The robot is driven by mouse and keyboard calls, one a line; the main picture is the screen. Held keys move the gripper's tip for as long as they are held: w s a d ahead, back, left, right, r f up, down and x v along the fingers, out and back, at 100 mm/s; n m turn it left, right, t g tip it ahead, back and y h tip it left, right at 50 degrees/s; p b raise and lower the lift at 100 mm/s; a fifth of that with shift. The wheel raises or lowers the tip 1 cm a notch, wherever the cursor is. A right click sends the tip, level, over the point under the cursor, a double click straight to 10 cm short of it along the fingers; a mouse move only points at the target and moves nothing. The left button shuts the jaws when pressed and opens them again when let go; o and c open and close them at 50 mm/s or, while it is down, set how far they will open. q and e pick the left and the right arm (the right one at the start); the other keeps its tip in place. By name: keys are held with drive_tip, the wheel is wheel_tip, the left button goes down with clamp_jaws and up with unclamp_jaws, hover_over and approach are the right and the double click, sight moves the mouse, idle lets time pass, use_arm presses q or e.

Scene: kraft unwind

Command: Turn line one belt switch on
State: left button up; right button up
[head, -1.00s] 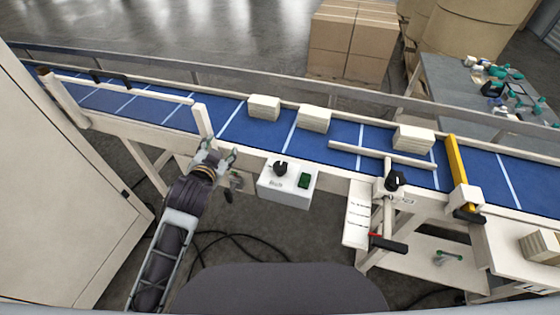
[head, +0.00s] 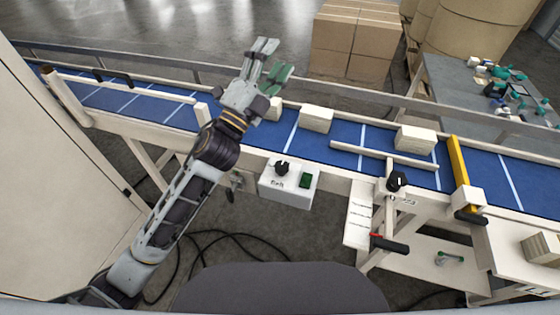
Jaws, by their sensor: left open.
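The belt switch box (head: 289,194) is white and fixed to the near side of the conveyor. It carries a black rotary knob (head: 282,167) on its left and a dark green button (head: 305,181) on its right. A small label sits below the knob. My left gripper (head: 269,62) is open and empty, raised over the belt up and left of the box, with its fingers pointing away. It partly hides one cream block. My right gripper is not in view.
A second black knob (head: 396,180) and a red-tipped black handle (head: 389,244) are right of the box. A yellow bar (head: 458,160) crosses the belt. A white cabinet (head: 60,180) stands left.

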use_arm(q)
drive_tip(key=s+d+r+m+g+h, duration=0.1)
drive_tip(key=s+d+m+g+h, duration=0.4)
drive_tip(key=m+g, duration=0.6)
drive_tip(key=s+d+r+m+g+h, duration=0.15)
drive_tip(key=s+d+m+g, duration=0.5)
drive_tip(key=m, duration=0.65)
drive_tip(key=m+g+y, duration=0.3)
drive_tip(key=m+y, duration=0.7)
drive_tip(key=y, duration=0.7)
approach(282, 165)
drive_tip(key=a+v, duration=0.1)
drive_tip(key=v, duration=0.4)
drive_tip(key=shift+w+f+h, duration=0.15)
drive_tip(key=shift+w+h, duration=0.05)
drive_tip(key=shift+h, duration=0.05)
drive_tip(key=shift+d+f, duration=0.1)
drive_tip(key=shift+p+x, duration=1.8)
drive_tip(key=shift+x, duration=5)
